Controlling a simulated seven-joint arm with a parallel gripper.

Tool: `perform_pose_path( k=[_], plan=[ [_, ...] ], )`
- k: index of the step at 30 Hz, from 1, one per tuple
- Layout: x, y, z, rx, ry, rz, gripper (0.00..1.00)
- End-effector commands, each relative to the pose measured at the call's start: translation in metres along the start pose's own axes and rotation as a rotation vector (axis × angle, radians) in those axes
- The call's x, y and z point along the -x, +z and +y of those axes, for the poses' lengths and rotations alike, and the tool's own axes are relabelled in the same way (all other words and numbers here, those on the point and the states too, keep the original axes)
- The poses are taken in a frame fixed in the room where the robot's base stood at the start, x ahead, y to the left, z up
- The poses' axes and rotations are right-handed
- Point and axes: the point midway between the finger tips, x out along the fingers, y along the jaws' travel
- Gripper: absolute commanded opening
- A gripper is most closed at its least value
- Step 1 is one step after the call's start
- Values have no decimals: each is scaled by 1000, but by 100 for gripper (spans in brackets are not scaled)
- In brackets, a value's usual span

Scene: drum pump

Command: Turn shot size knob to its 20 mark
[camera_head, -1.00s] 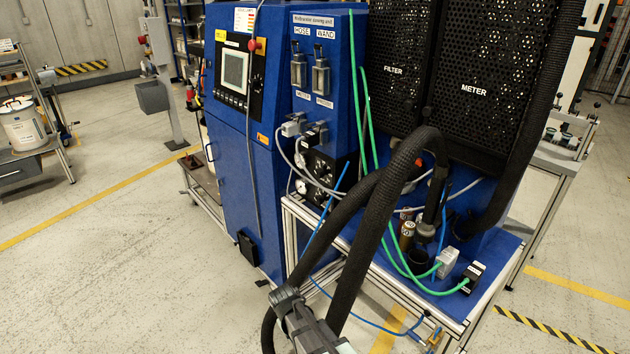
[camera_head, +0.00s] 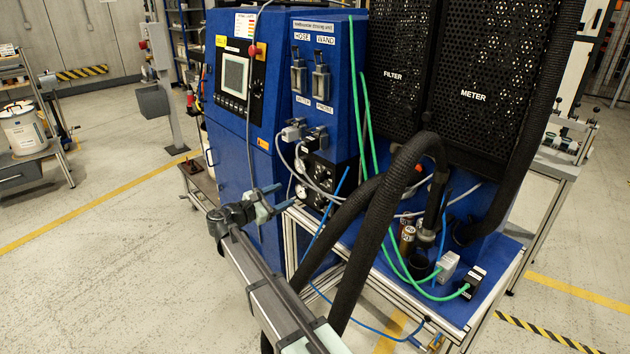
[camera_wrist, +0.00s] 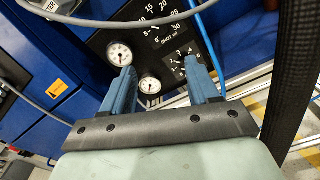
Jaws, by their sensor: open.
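The shot dial (camera_wrist: 177,41) is on a black panel at the top of the wrist view, with white numbers from 5 to 30 around it. A grey cable crosses it, and its knob and pointer cannot be made out clearly. In the head view the black panel (camera_head: 322,172) is low on the blue cabinet, its marks too small to read. My gripper (camera_head: 276,198) is open and empty, in front of and below the panel. In the wrist view its two blue fingers (camera_wrist: 161,78) are apart, below the shot dial, with a gauge between them.
A smaller numbered dial (camera_wrist: 180,66) is by the right finger; a round gauge (camera_wrist: 119,54) is by the left. The grey cable (camera_wrist: 95,22) hangs before the panel. A thick black hose (camera_head: 375,225) rises to the right of my arm. Open floor is at left.

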Motion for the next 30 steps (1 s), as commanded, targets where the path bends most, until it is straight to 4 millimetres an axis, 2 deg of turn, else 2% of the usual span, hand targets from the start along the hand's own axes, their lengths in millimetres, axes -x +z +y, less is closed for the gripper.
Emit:
perform_pose_path(
  k=[3, 7, 16, 20, 30],
  plan=[
    [0, 11, 1, 178, 5, -52, 60],
    [0, 11, -1, 319, -8, -55, 60],
    [-8, 11, -1, 425, -12, -53, 60],
    [-24, 12, -1, 424, -14, -53, 60],
    [-84, 15, -1, 422, -12, -52, 60]
  ],
)
